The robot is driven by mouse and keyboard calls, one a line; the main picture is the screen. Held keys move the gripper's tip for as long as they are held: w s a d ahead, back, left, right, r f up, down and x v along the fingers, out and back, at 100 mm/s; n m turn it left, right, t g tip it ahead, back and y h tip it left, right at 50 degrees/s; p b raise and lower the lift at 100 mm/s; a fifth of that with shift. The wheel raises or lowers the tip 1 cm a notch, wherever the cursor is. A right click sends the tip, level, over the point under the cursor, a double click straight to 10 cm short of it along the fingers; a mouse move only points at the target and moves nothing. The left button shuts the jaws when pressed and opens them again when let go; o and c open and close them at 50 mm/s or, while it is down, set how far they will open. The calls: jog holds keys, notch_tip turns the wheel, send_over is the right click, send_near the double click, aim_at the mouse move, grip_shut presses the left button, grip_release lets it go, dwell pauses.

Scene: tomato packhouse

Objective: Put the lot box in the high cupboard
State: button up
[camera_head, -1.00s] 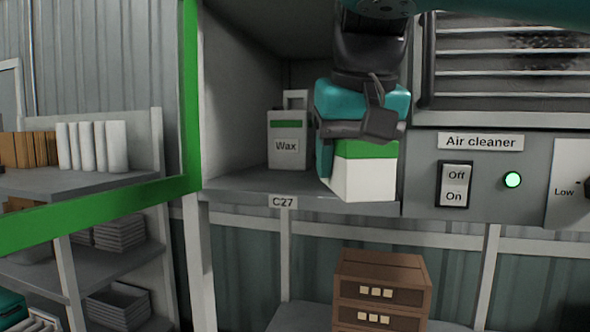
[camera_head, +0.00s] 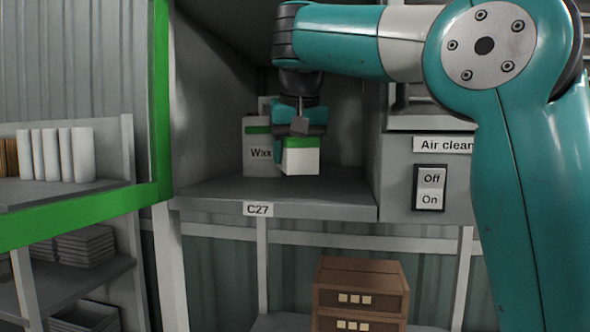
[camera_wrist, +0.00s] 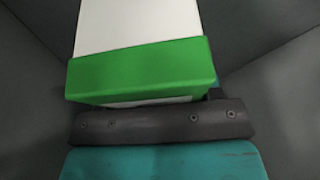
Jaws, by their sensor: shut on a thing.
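The lot box, white with a green band, (camera_head: 299,161) is inside the open cupboard labelled C27 (camera_head: 310,197), beside the wax container. My gripper (camera_head: 299,128) is shut on it from above. The box appears upright, with its base at or just above the shelf; I cannot tell whether it touches. In the wrist view the box (camera_wrist: 140,72) fills the upper middle, with a dark gripper finger (camera_wrist: 160,121) across its near side. The green cupboard door (camera_head: 160,110) stands open at the left.
A white wax container (camera_head: 256,150) stands just left of the box, partly hidden by it. The shelf is clear in front and to the right. The air cleaner panel (camera_head: 400,165) adjoins the cupboard at the right. A brown drawer box (camera_head: 360,275) stands below.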

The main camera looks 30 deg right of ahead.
aim_at(295, 168)
jog(key=shift+f+b, duration=1.4)
jog(key=shift+f, duration=0.3)
jog(key=shift+f, duration=0.15)
jog(key=o, duration=1)
jog(key=shift+o, duration=0.2)
jog(key=shift+r, duration=0.25)
jog(key=p+v, duration=0.5)
jog(key=v, duration=0.1)
jog(key=shift+a+r, duration=0.1)
jog(key=shift+r, duration=0.15)
jog(key=shift+s+r+p, duration=0.3)
jog(key=shift+p, duration=0.05)
